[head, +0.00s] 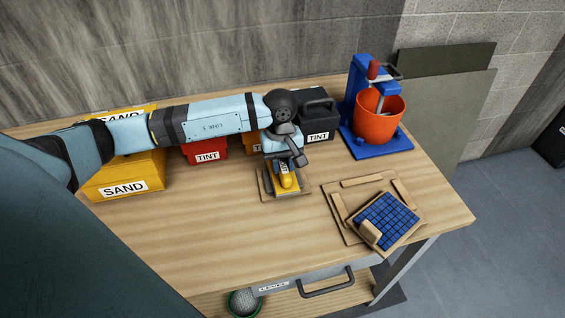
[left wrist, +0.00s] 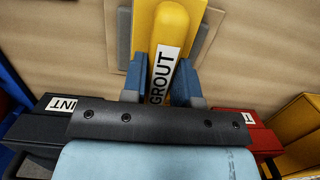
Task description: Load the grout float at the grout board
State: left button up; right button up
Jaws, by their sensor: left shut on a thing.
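The yellow grout float (head: 286,181) is under my left gripper (head: 283,166), above or on the grout board (head: 265,190). In the left wrist view, my left gripper's blue fingers (left wrist: 158,88) are shut on the handle of the float (left wrist: 172,28), which is labelled GROUT. A grey layer (left wrist: 124,45) shows around the float's yellow plate, with the pale grout board (left wrist: 112,12) beyond it. I cannot tell whether the float touches the grey layer. My right gripper is not in view.
A blue-tiled mosaic panel (head: 385,217) with a beige block (head: 370,233) lies at the bench's right. An orange bucket (head: 377,121) stands in a blue mixer stand (head: 358,85) behind. SAND (head: 130,172) and TINT bins (head: 207,147) line the back. The front middle is clear.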

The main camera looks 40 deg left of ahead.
aim_at(283, 163)
pick_arm(q)
jog(key=shift+r+p, duration=1.15)
jog(key=shift+r, duration=2.3)
